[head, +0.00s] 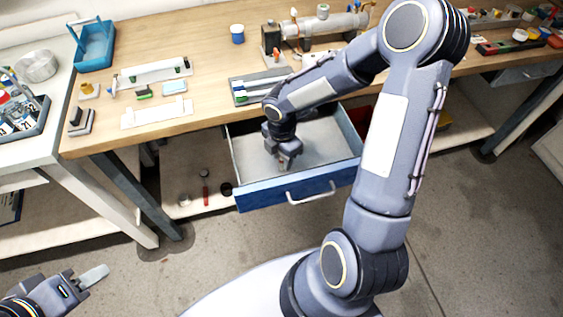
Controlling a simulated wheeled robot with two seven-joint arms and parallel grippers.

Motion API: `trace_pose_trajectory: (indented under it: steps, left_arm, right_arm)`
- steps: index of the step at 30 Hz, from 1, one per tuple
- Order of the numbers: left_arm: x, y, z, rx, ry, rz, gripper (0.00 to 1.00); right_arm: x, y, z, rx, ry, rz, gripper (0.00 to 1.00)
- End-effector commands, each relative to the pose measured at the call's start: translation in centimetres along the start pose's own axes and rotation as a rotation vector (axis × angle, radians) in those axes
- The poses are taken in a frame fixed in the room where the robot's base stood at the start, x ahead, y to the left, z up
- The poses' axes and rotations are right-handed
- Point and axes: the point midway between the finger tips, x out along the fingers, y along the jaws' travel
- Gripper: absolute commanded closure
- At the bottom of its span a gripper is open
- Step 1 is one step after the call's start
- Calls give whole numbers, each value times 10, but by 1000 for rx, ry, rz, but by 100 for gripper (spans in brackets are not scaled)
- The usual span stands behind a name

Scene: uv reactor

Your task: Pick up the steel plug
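My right gripper (286,163) points down into an open blue drawer (288,189), close to its front panel. A small greyish piece shows at its fingertips, but I cannot tell whether it is the steel plug or part of the fingers. I cannot clearly make out the steel plug anywhere. Whether the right fingers are open or shut is too small to see. My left gripper (92,277) is low at the left, over the floor and away from the bench; its finger gap is not clear.
A shelf beneath holds a red-handled tool (205,192). My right arm hides part of the bench.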

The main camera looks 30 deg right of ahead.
Motion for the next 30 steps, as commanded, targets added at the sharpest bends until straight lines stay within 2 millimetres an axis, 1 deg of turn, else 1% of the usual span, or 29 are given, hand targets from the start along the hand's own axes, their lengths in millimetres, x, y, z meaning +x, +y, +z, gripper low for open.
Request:
trace_pose_trajectory:
  steps: [2,9,11,20,23,26,29,30]
  left_arm:
    - [0,0,0,0,0,0,64]
    - [0,0,0,0,0,0,64]
    - [0,0,0,0,0,0,64]
    - [0,0,0,0,0,0,64]
    - [-1,0,0,0,0,0,64]
    - [-2,1,-1,0,0,0,64]
    - [-4,2,-2,0,0,0,64]
    - [-4,2,-2,0,0,0,64]
  right_arm:
    - [0,0,0,0,0,0,62]
    - [0,0,0,0,0,0,93]
    - [0,0,0,0,0,0,100]
    - [-1,0,0,0,0,0,100]
    - [-5,0,0,1,0,1,100]
    - [-13,1,0,0,-2,2,100]
    - [-27,1,0,2,-2,3,100]
    - [-34,1,1,1,-3,5,100]
